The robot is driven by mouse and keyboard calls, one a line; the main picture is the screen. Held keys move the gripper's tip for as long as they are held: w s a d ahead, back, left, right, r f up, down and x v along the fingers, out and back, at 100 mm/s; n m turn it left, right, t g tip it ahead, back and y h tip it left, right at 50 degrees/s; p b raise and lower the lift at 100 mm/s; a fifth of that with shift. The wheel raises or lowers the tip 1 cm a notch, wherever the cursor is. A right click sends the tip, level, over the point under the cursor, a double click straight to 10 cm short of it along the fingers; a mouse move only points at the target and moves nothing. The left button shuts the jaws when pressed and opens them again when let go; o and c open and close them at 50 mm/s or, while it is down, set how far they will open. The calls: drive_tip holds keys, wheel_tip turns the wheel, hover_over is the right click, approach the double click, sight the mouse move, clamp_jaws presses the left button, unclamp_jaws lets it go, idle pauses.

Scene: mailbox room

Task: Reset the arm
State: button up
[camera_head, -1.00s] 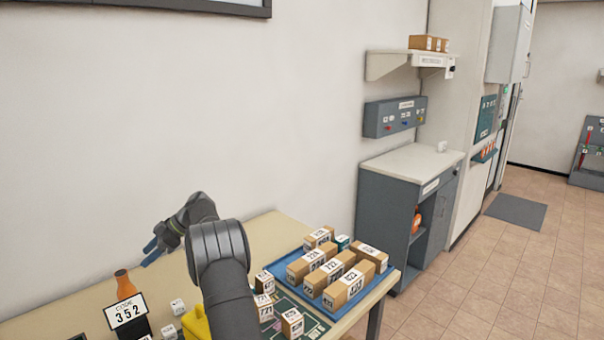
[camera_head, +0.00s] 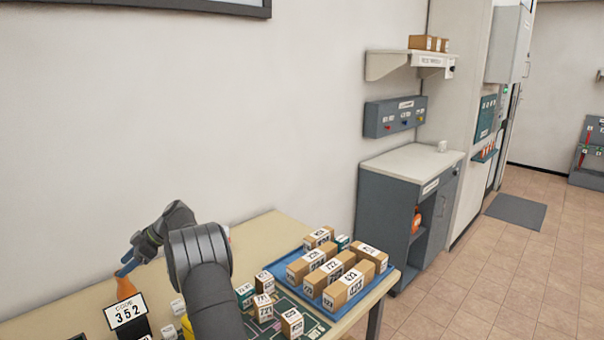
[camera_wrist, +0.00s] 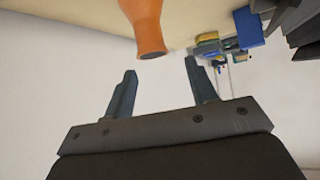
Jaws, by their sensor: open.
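My gripper (camera_head: 127,264) is at the left of the head view, just above an orange bottle (camera_head: 126,287) on the table. In the wrist view my gripper (camera_wrist: 158,82) is open, with nothing between its two fingers. The orange bottle (camera_wrist: 146,28) shows there beyond the fingertips and apart from them. My arm hides part of the table behind and below it.
The beige table (camera_head: 256,232) carries a sign reading 352 (camera_head: 127,312), a blue tray (camera_head: 278,267) with several numbered boxes, and more small boxes (camera_head: 263,306) on a dark green mat. A grey cabinet (camera_head: 385,215) stands to the right. Tiled floor there is open.

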drive_tip(key=s+d+f+v, duration=0.1)
drive_tip(key=s+v, duration=0.1)
drive_tip(key=v, duration=0.8)
drive_tip(key=s+a+f+m+t, duration=0.2)
drive_tip(key=s+a+m+t, duration=0.2)
drive_tip(key=s+a, duration=0.3)
drive_tip(key=s+a+f+m+t, duration=0.2)
drive_tip(key=s+a+m+t, duration=0.2)
drive_tip(key=a, duration=1)
drive_tip(key=s+m, duration=0.1)
drive_tip(key=s, duration=0.2)
drive_tip(key=shift+f, duration=0.35)
